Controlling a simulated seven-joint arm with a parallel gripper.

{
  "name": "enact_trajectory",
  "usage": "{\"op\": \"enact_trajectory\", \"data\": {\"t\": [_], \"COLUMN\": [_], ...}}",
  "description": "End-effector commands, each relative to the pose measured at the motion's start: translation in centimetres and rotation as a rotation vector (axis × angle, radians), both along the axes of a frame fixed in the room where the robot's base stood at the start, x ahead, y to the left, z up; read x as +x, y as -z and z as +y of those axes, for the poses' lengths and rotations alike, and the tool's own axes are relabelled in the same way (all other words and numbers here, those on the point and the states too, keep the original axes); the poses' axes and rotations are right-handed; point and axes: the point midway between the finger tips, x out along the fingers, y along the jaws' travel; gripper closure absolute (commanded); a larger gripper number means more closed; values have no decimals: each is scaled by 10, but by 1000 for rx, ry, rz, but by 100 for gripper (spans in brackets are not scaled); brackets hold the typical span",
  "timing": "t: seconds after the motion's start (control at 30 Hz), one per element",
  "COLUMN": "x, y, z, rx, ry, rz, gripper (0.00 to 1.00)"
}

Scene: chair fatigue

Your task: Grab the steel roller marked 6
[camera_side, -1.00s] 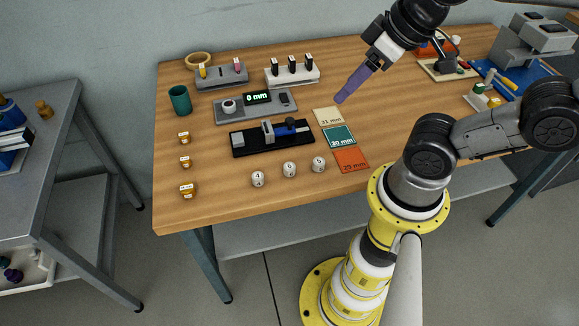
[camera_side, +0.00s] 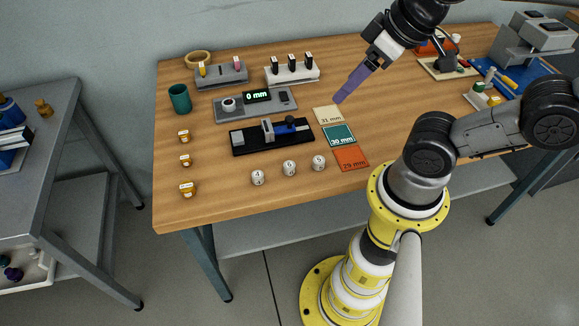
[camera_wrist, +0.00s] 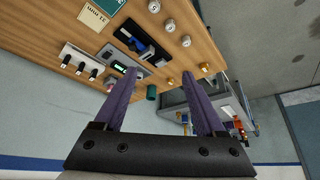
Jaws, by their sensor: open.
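Three small steel rollers with number marks stand in a row near the table's front edge in the side view. The middle one (camera_side: 289,168) seems to be marked 6, though the digit is tiny. Beside it are a left roller (camera_side: 257,178) and a right roller (camera_side: 318,163), their marks hard to read. The row also shows at the top of the wrist view, with the middle roller (camera_wrist: 169,25) between the others. My gripper (camera_side: 338,101), with purple fingers, is above the table, up and right of the rollers and apart from them. It is open and empty in the wrist view (camera_wrist: 160,73).
A black fixture with a blue part (camera_side: 272,137) lies behind the rollers. Coloured cards (camera_side: 340,136) lie to their right. A grey gauge with a 0 mm display (camera_side: 255,104) is farther back. Several small gold-and-white pieces (camera_side: 186,160) stand left, near a green cup (camera_side: 180,99).

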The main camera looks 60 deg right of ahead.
Motion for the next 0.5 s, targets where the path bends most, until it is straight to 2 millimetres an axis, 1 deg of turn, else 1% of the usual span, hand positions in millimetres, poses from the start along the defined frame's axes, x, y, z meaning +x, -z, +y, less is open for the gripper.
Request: {"op": "enact_trajectory", "data": {"t": [0.13,0.23,0.37,0.5], "x": [0,3,17,42], "y": [0,-3,-10,-4], "z": [0,0,0,2], "rx": [-23,-84,-216,-354], "ry": [-43,-155,-396,-705], "rz": [-1,-13,-19,37], "gripper": [28,28,28,28]}}
